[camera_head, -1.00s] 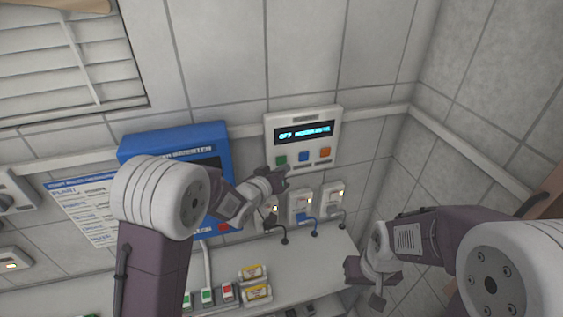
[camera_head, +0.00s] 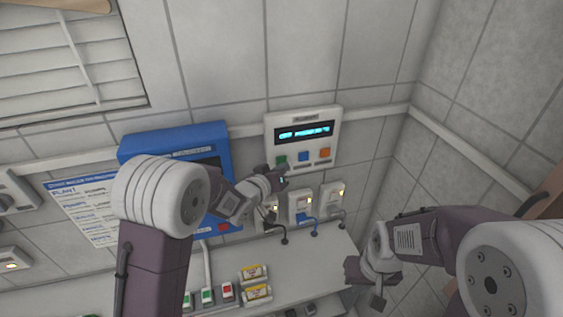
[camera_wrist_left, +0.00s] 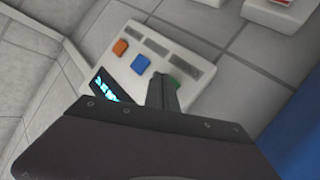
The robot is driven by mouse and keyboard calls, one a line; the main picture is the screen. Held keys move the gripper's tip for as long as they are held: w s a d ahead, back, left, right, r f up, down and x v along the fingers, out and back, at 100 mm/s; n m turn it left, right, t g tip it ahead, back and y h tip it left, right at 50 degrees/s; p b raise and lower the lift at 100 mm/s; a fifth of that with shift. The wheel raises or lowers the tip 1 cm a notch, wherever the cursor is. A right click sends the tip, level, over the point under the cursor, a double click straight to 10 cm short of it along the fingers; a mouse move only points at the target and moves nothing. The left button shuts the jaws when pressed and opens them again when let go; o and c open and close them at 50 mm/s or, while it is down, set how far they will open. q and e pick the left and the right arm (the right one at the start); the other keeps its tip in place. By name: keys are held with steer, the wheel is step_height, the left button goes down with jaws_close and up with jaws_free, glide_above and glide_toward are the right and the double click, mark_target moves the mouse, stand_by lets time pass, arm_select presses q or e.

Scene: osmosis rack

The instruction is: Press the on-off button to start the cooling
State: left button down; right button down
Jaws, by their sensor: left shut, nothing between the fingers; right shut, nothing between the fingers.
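A white control box (camera_head: 297,143) hangs on the tiled wall. It has a lit cyan display (camera_head: 304,132), a green button (camera_head: 281,160), a blue button (camera_head: 303,156) and an orange button (camera_head: 325,152). My left gripper (camera_head: 284,172) is shut and empty, at the lower edge of the box by the green button. In the left wrist view its fingers (camera_wrist_left: 162,90) lie over the green button (camera_wrist_left: 174,83) and hide most of it. I cannot tell whether they touch it. My right gripper (camera_head: 377,299) is shut and empty, low and right of the box.
A blue panel (camera_head: 176,140) is on the wall left of the box, partly behind my left arm. Small white units (camera_head: 300,205) with cables sit below the box. A shelf (camera_head: 325,262) carries switches and yellow-labelled blocks (camera_head: 257,292). A wall corner is at right.

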arm_select(q)
steer(key=shift+w+a, duration=0.15)
steer(key=shift+w, duration=0.35)
stand_by(0.6)
stand_by(0.3)
steer(key=shift+s+d+b, duration=0.25)
steer(key=shift+s+b, duration=0.1)
steer(key=shift+s, duration=0.45)
steer(key=s, duration=0.1)
steer(key=s+d+b, duration=0.1)
steer(key=s, duration=0.1)
steer(key=s+b, duration=0.1)
steer(key=shift+s+d, duration=0.25)
steer(key=shift+s, duration=0.1)
steer(key=shift+s, duration=0.1)
